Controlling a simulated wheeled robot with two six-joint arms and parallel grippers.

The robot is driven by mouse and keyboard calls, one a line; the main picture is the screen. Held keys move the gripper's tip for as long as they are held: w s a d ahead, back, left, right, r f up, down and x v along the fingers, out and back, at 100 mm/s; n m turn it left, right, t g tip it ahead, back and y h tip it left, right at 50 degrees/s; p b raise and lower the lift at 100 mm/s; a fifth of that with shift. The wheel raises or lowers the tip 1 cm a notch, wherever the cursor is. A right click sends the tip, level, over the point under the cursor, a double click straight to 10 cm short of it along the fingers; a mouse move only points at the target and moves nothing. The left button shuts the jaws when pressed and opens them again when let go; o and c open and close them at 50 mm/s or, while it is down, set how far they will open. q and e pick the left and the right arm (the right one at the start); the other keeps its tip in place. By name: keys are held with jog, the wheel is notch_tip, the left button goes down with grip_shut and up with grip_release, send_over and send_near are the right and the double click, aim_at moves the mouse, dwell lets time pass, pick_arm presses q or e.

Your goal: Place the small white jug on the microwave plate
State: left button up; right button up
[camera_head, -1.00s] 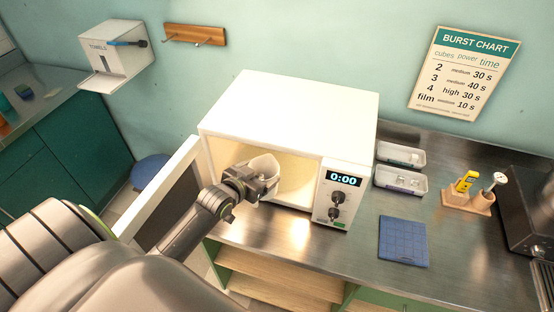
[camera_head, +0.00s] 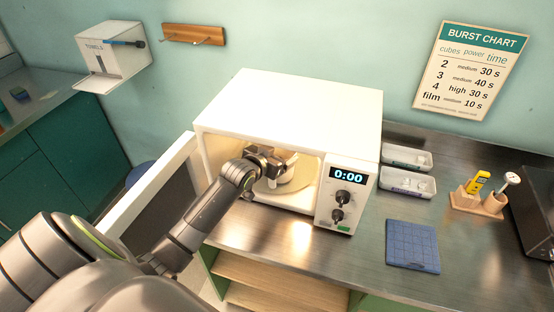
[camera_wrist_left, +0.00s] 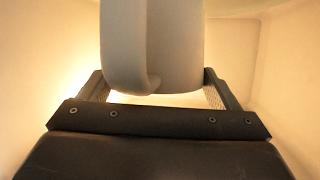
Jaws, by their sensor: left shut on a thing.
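The small white jug (camera_head: 287,170) is inside the lit microwave (camera_head: 290,115), partly hidden behind my left gripper (camera_head: 272,163). My left gripper reaches in through the open front and is shut on the jug. In the left wrist view the jug (camera_wrist_left: 178,50) stands between the two fingers of the gripper (camera_wrist_left: 158,95), its handle toward the camera. The pale round microwave plate (camera_head: 301,186) shows in part around the jug on the cavity floor. I cannot tell whether the jug touches it. My right gripper is not in view.
The microwave door (camera_head: 150,185) stands open to the left of my arm. The control panel (camera_head: 346,190) reads 0:00. White trays (camera_head: 405,183), a blue mat (camera_head: 412,245) and a wooden holder (camera_head: 478,202) lie on the counter to the right.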

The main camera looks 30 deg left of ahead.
pick_arm(q)
jog(key=shift+f, duration=0.2)
jog(key=shift+f, duration=0.15)
jog(key=o, duration=1.1)
jog(key=shift+o, duration=0.2)
jog(key=p+v, duration=0.9)
jog(key=v, duration=0.3)
jog(key=shift+s, duration=0.1)
